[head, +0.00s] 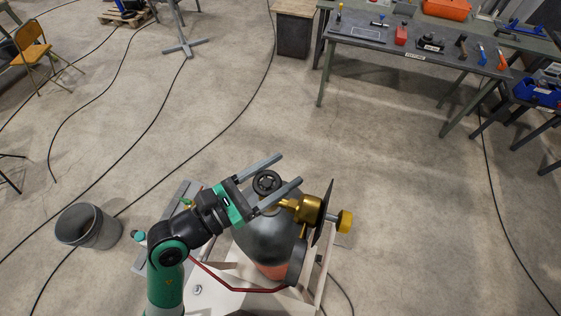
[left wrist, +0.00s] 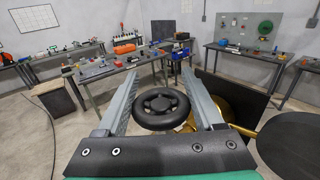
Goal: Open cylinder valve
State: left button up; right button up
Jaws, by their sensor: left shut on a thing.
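The cylinder (head: 258,240) is dark grey with an orange-red lower part and stands upright at the bottom centre of the head view. Its valve handwheel (head: 267,183) is black, round and spoked. It also shows between my fingers in the left wrist view (left wrist: 163,105). My left gripper (head: 290,169) is shut on the handwheel, one finger on each side, with the fingertips reaching past it. A brass fitting (head: 308,208) with a yellow knob (head: 345,221) sticks out to the right of the valve. The valve stem below the wheel is hidden. My right gripper is not in view.
A dark disc or plate (head: 321,212) stands close to the right of the fingers. A pale cart or frame (head: 219,294) surrounds the cylinder base. A grey bucket (head: 88,226) stands at left. A workbench (head: 400,45) with tools is at the back. Cables cross the open floor.

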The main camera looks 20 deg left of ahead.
pick_arm(q)
jog(key=n+y+p, duration=0.1)
jog(key=t+y, duration=0.1)
jog(key=shift+w+a+r+n+y+p, duration=0.1)
jog(key=shift+r+n+y+p, duration=0.1)
jog(key=shift+n+y+p, duration=0.15)
jog(key=shift+a+f+n+t+y+p, duration=0.2)
jog(key=shift+n+t+y+p, duration=0.15)
jog(key=shift+n+y, duration=0.25)
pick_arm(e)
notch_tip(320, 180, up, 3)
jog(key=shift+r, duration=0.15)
pick_arm(q)
jog(key=shift+w+a+y, duration=0.1)
jog(key=shift+y, duration=0.15)
jog(key=o, duration=1.4)
